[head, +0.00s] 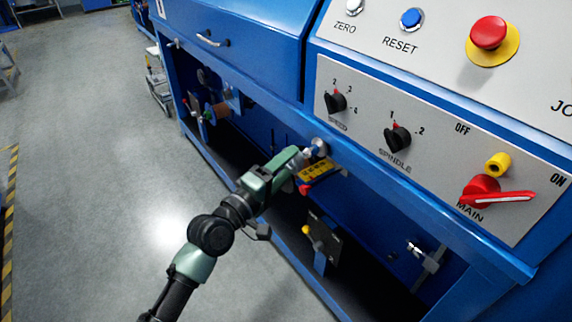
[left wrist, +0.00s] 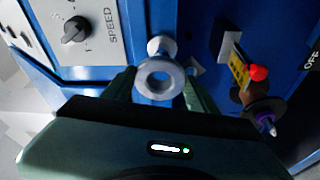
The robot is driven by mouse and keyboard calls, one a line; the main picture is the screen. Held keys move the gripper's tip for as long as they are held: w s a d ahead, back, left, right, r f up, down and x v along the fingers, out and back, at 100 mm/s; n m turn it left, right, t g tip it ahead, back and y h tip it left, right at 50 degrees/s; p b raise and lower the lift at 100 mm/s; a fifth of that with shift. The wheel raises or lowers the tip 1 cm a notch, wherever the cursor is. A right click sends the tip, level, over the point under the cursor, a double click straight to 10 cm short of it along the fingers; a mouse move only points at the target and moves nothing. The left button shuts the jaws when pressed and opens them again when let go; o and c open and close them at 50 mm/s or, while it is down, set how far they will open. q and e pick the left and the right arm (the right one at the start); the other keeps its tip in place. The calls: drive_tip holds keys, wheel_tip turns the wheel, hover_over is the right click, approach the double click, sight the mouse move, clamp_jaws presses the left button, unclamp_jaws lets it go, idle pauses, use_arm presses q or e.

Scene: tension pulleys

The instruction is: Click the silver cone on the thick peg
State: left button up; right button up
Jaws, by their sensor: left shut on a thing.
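My left gripper (head: 300,155) reaches under the front panel from the lower left. In the left wrist view its two fingers (left wrist: 160,88) are on either side of the silver cone (left wrist: 160,78), shut on it. The cone shows its round end with a hole toward the camera. A narrower silver part (left wrist: 160,46) lies in line behind it; I cannot tell whether it is the cone or a peg. In the head view a silver round piece (head: 320,147) is at the fingertips, against the blue machine. The thick peg cannot be told for sure. My right gripper is not in view.
A yellow-marked block (head: 316,172) with a red knob (left wrist: 258,73) is close beside the gripper. A dark disc with a purple-tipped rod (left wrist: 266,120) is near it. The control panel (head: 440,130) overhangs above. A dark plate with a yellow knob (head: 325,240) is lower down.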

sight(303, 154)
use_arm(q)
drive_tip(key=shift+w, duration=0.1)
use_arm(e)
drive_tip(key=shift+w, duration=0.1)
use_arm(q)
drive_tip(key=shift+w+d, duration=0.15)
drive_tip(key=shift+d, duration=0.15)
drive_tip(key=shift+w+d, duration=0.35)
drive_tip(key=shift+d, duration=0.15)
drive_tip(key=shift+w+d, duration=0.25)
drive_tip(key=shift+d, duration=0.1)
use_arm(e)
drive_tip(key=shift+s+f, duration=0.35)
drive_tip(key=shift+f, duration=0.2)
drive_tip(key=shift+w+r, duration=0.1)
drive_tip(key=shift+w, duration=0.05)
use_arm(q)
drive_tip(key=shift+p, duration=0.3)
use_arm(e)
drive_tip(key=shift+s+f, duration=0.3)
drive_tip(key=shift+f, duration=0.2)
use_arm(q)
drive_tip(key=shift+w+d, duration=0.15)
drive_tip(key=shift+d, duration=0.05)
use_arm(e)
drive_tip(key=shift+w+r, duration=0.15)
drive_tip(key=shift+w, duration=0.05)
